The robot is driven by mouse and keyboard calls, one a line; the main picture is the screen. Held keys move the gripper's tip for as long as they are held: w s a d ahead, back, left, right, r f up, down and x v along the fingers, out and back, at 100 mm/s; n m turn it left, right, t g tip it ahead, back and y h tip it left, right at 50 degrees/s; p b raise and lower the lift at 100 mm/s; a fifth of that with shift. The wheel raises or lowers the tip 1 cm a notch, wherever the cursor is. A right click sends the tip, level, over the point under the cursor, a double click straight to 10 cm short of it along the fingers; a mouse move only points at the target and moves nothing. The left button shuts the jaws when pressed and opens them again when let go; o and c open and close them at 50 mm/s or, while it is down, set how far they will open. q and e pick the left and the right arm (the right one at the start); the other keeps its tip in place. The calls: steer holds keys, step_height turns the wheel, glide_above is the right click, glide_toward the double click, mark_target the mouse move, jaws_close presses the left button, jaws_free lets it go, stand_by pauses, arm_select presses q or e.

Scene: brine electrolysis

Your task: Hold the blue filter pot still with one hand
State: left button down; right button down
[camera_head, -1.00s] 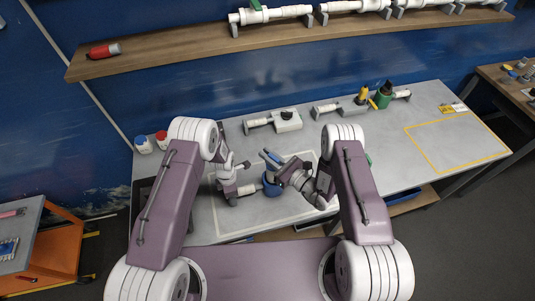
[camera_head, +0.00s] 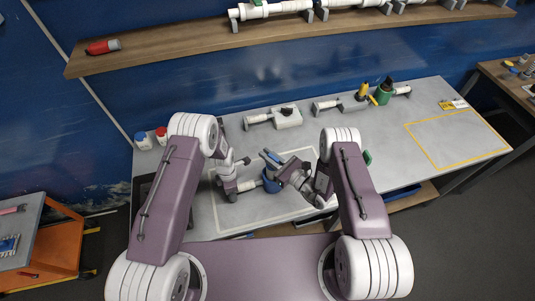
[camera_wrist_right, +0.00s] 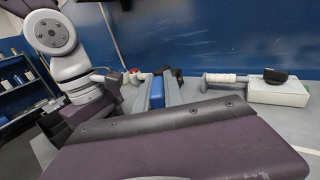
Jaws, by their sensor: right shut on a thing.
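The blue filter pot (camera_head: 271,185) stands on the grey table inside a pale outlined square, partly hidden by my right gripper. My right gripper (camera_head: 274,161) reaches in from the right above the pot. In the right wrist view its two grey fingers are shut on a blue part (camera_wrist_right: 157,92), which I take to be the pot. My left gripper (camera_head: 243,163) is just left of the pot, apart from the right one. Its fingers are too small to tell open from shut.
A white cylindrical piece (camera_head: 247,186) lies left of the pot. A white block with a dark top (camera_head: 287,117) stands behind. A green item (camera_head: 384,96) stands at the back right. Two small jars (camera_head: 143,141) stand at the back left. The yellow-outlined area (camera_head: 455,141) is clear.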

steer(key=shift+f, duration=2.55)
steer(key=c, duration=1.4)
jaws_free()
steer(key=shift+o, duration=0.2)
steer(key=v, duration=1.2)
